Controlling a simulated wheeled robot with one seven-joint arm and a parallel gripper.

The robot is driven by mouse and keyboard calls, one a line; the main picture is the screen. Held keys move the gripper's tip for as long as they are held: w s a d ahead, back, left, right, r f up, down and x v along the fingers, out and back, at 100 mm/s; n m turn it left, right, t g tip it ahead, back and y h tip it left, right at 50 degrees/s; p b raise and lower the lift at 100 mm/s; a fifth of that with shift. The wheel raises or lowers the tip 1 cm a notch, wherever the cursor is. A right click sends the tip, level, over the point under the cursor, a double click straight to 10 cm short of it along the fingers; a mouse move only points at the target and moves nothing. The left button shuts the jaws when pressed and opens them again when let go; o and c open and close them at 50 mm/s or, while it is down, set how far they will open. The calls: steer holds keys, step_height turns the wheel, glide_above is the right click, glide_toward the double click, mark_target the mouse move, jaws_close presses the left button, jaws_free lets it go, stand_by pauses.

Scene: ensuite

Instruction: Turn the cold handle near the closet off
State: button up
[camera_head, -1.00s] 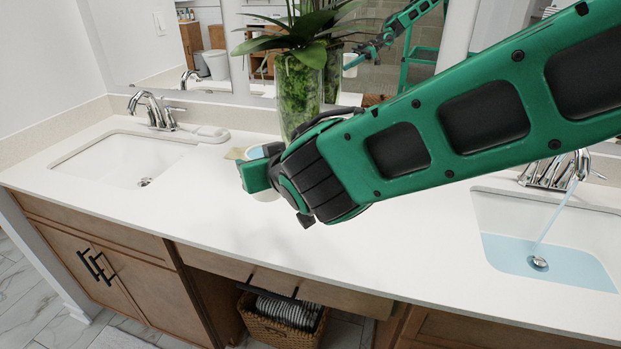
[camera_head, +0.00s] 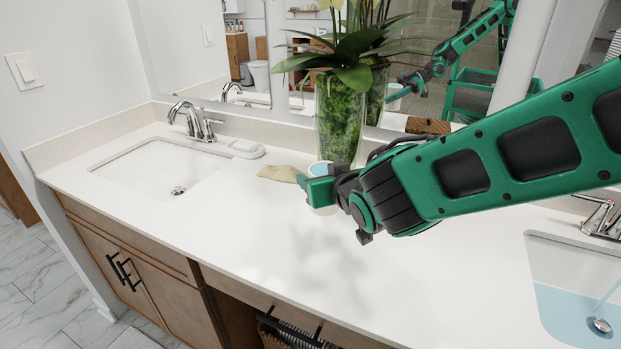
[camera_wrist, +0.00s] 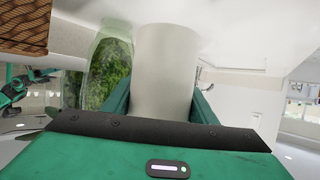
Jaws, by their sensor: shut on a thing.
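My gripper (camera_head: 318,188) is over the middle of the counter, shut on a white cup. The cup stands out in the wrist view (camera_wrist: 163,75) between the two green fingers. In the head view a light-blue patch shows at its top (camera_head: 320,168). The left chrome faucet (camera_head: 188,118) has lever handles (camera_head: 208,126), and no water shows from it. The right faucet (camera_head: 603,217) is partly cut off by the frame; water (camera_head: 608,292) runs into its basin, which holds bluish water. My gripper is apart from both faucets. I cannot tell which handle is near the closet.
A glass vase (camera_head: 340,125) with a plant stands just behind my gripper. A beige cloth (camera_head: 282,173) lies left of it, and a white soap dish (camera_head: 243,149) sits beside the left faucet. The counter front (camera_head: 270,235) is clear. A mirror (camera_head: 200,50) backs the counter.

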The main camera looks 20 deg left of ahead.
steer(key=shift+w+d+f, duration=0.8)
steer(key=shift+w+f, duration=0.05)
steer(key=shift+f, duration=0.5)
steer(key=shift+w+d+f, duration=0.85)
steer(key=shift+w+f, duration=0.05)
steer(key=shift+f, duration=0.45)
steer(key=shift+w+d+f, duration=0.8)
steer(key=shift+w+f, duration=0.05)
steer(key=shift+f, duration=0.5)
steer(key=o, duration=1.3)
steer(key=shift+f, duration=0.15)
steer(key=shift+c, duration=0.2)
steer(key=v, duration=1.2)
